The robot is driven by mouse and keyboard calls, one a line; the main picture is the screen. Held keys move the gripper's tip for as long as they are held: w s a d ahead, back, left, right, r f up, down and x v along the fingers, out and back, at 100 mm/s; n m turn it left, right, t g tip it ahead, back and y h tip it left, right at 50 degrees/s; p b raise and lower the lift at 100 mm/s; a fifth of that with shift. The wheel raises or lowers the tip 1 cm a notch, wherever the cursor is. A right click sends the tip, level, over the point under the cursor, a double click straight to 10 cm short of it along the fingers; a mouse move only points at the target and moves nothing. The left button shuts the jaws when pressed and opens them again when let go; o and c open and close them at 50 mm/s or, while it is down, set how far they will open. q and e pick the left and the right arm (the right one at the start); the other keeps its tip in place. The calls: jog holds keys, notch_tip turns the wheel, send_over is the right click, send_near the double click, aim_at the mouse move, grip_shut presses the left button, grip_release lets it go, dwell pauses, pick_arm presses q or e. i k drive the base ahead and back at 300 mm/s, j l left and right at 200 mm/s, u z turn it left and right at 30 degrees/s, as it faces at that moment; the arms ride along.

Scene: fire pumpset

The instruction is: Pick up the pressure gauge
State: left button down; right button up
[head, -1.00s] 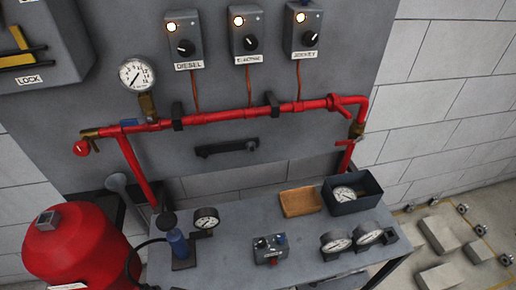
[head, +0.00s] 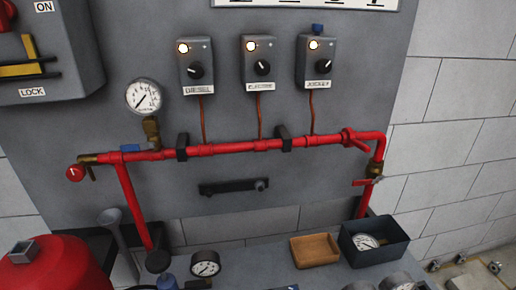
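Several round white-faced pressure gauges are in the head view. One gauge (head: 143,97) stands on a brass fitting on the red pipe (head: 235,147). One gauge (head: 205,263) sits on the table at the lower left. One gauge (head: 366,242) lies inside the dark open bin (head: 395,248) at the right. Two more gauges are at the bottom edge, a left one (head: 358,286) and a right one (head: 397,282), both cut off by the frame. I cannot tell which gauge is meant. Neither of my grippers is in view.
A brown wooden tray (head: 314,250) sits left of the bin. Three control boxes, diesel (head: 196,66), electric (head: 257,66) and jockey (head: 316,64), are on the grey panel. A red tank (head: 55,268) stands at the lower left. A dark bar (head: 232,187) is mounted below the pipe.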

aim_at(144, 96)
jog(key=z, duration=0.35)
jog(key=l+z, duration=0.15)
jog(key=z, duration=0.55)
jog(key=u, duration=1.85)
jog(key=j+z, duration=0.2)
jog(key=z, duration=0.25)
jog(key=k+j+z, duration=0.1)
jog(key=z, duration=0.3)
jog(key=k+j+z, duration=0.1)
jog(key=j+z, duration=0.2)
jog(key=z, duration=0.15)
